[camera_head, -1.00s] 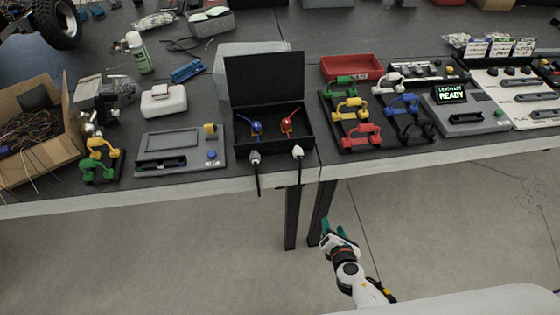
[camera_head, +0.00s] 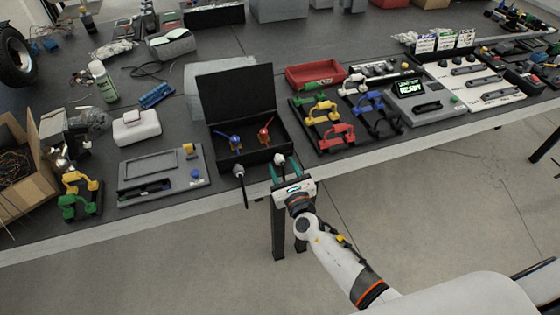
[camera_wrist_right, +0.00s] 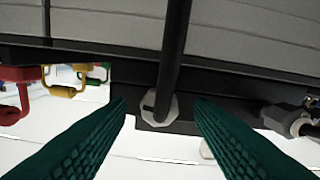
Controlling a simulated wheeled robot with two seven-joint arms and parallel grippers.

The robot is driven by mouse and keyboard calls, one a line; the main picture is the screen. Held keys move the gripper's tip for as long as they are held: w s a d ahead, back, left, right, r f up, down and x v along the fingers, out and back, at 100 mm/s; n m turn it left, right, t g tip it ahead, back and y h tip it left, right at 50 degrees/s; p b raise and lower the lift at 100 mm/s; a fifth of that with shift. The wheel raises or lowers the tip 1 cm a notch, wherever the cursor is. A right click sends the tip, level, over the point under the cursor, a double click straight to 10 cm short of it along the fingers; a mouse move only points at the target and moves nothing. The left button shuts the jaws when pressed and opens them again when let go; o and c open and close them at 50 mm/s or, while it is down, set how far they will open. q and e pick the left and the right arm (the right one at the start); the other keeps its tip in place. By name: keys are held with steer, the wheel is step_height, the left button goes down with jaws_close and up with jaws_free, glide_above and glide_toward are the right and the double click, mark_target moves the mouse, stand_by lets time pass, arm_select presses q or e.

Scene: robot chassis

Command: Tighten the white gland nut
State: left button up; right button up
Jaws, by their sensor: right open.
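The white gland nut (camera_head: 279,159) sits on the front of the open black box (camera_head: 258,160), at the right of its two cable entries. In the right wrist view, the nut (camera_wrist_right: 160,106) lies between the fingertips, with a dark cable running through it and a gap on both sides. My right gripper (camera_head: 285,169) is open, its teal fingers pointing at the nut. It also shows in the wrist view (camera_wrist_right: 160,110), where nothing is gripped. A grey gland nut (camera_head: 239,170) with a hanging cable is at the left entry. My left gripper is not in view.
The box stands at the front edge of the dark table (camera_head: 110,222). A grey panel device (camera_head: 160,172) is to its left, and a rack with coloured handles (camera_head: 322,118) is to its right. A red tray (camera_head: 314,75) stands behind. Floor space in front is clear.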

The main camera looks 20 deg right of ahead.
steer(key=shift+w, duration=1.35)
steer(key=shift+c, duration=0.6)
steer(key=c, duration=0.9)
steer(key=shift+o, duration=0.2)
